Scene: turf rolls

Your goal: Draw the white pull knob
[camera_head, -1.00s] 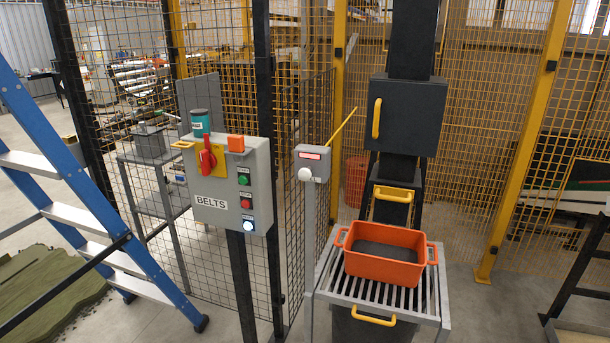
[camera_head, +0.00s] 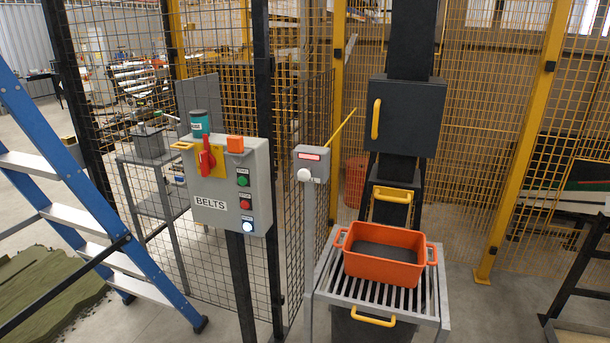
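The white pull knob (camera_head: 304,174) sits on the lower left front of a small grey box (camera_head: 315,164) on a grey post. The box has a lit red strip (camera_head: 310,157) above the knob and a yellow rod (camera_head: 341,127) rising to the right from its top. Neither of my grippers shows in the head view, and nothing touches the knob.
A grey BELTS panel (camera_head: 258,190) with a red rotary handle (camera_head: 206,158) and buttons stands left of the knob. An orange crate (camera_head: 384,268) rests on a slatted stand (camera_head: 327,285) at right. A blue ladder (camera_head: 62,165) is far left; mesh fence stands behind.

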